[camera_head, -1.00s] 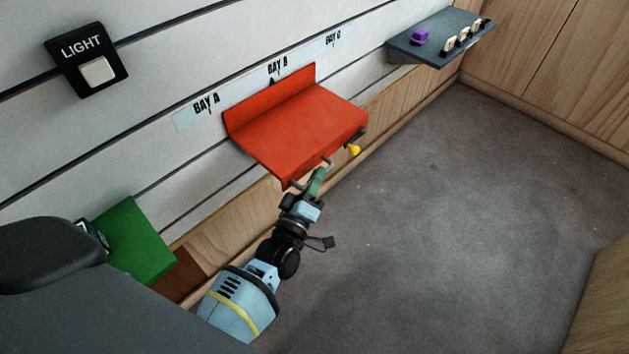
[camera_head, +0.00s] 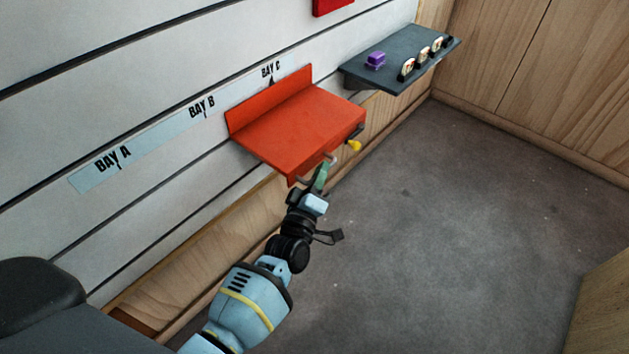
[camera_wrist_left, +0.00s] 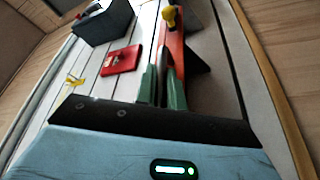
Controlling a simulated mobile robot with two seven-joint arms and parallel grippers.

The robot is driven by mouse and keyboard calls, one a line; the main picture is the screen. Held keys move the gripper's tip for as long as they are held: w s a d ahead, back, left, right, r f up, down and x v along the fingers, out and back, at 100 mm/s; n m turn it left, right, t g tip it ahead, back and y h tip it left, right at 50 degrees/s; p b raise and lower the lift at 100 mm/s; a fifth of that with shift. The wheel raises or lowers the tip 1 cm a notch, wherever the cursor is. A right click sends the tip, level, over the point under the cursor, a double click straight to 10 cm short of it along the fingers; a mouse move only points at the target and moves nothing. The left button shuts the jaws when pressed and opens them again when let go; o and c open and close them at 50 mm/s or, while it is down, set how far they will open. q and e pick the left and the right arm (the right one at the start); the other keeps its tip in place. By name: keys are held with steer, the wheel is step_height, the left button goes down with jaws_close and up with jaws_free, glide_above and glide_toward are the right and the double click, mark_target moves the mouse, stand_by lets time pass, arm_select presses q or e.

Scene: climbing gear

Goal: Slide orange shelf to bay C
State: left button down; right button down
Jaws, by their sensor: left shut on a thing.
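The orange shelf (camera_head: 300,130), which looks red-orange, sits on the slatted wall with its back panel raised. The dark pointer at its back edge is at the BAY C mark of the pale label strip (camera_head: 150,144). A yellow knob (camera_head: 354,146) is at its front right corner. My left gripper (camera_head: 322,172) is at the shelf's front edge, shut on its metal handle (camera_head: 330,160). In the left wrist view, the green fingers (camera_wrist_left: 163,80) are close together against the orange shelf (camera_wrist_left: 176,55). My right gripper is not in view.
A dark grey shelf (camera_head: 405,68) to the right holds a purple block (camera_head: 375,60) and several small round-faced items. A gap separates it from the orange shelf. A red plate (camera_head: 331,5) is on the wall above. Grey floor (camera_head: 440,220) is open to the right.

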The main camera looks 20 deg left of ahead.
arm_select(q)
steer(key=shift+w+d, duration=0.1)
steer(key=shift+w, duration=0.2)
steer(key=c, duration=1.5)
jaws_free()
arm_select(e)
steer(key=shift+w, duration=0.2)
arm_select(q)
steer(key=shift+s, duration=0.25)
steer(key=p+v, duration=0.1)
steer(key=v, duration=0.6)
steer(key=shift+s, duration=0.2)
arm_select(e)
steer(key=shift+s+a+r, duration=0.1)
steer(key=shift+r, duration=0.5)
arm_select(q)
steer(key=shift+f, duration=0.1)
